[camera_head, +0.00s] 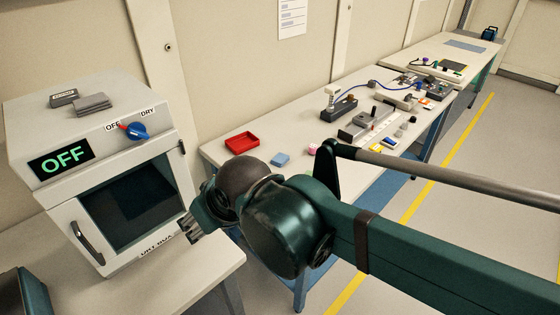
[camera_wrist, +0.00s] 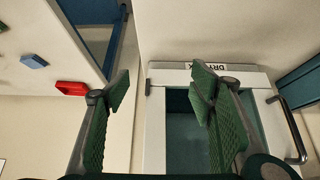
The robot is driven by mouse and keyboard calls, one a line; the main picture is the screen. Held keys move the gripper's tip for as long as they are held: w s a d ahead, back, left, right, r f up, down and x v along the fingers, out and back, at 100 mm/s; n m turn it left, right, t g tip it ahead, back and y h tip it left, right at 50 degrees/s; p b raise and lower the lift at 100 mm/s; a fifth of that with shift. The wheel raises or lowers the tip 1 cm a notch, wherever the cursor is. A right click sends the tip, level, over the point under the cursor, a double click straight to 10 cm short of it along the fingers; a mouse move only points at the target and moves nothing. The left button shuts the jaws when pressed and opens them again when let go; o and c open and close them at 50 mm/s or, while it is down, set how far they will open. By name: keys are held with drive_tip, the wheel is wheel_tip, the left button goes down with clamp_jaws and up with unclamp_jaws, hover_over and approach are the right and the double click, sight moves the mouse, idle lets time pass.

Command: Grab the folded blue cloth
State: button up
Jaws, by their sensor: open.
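The folded blue cloth (camera_head: 280,159) is a small flat blue square on the long table, just right of the red tray. It also shows in the wrist view (camera_wrist: 34,61), near the left edge. My gripper (camera_head: 189,229) is in front of the white dry box, left of and well apart from the cloth. In the wrist view my gripper (camera_wrist: 160,88) has its two green ribbed fingers spread, with nothing between them.
The dry box (camera_head: 65,212) stands on a near left table, its door shut and its display reading OFF. The red tray (camera_head: 242,142) is close beside the cloth. A pink block (camera_head: 312,149) and several instruments stand farther right. A gap separates the two tables.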

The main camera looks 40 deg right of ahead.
idle(0.3)
wheel_tip(320, 180, up, 26)
drive_tip(key=w+d+r+m+g+h+p, duration=0.15)
drive_tip(key=w+d+r+m+p, duration=0.3)
drive_tip(key=w+d, duration=0.5)
drive_tip(key=m+g+p, duration=0.5)
drive_tip(key=m+p, duration=0.5)
drive_tip(key=m, duration=0.1)
hover_over(279, 159)
wheel_tip(279, 159, down, 4)
wheel_tip(279, 159, down, 35)
drive_tip(key=shift+a+f, duration=0.15)
drive_tip(key=shift+f, duration=0.05)
drive_tip(key=shift+f, duration=0.1)
drive_tip(key=shift+f+b, duration=0.4)
drive_tip(key=shift+f, duration=0.8)
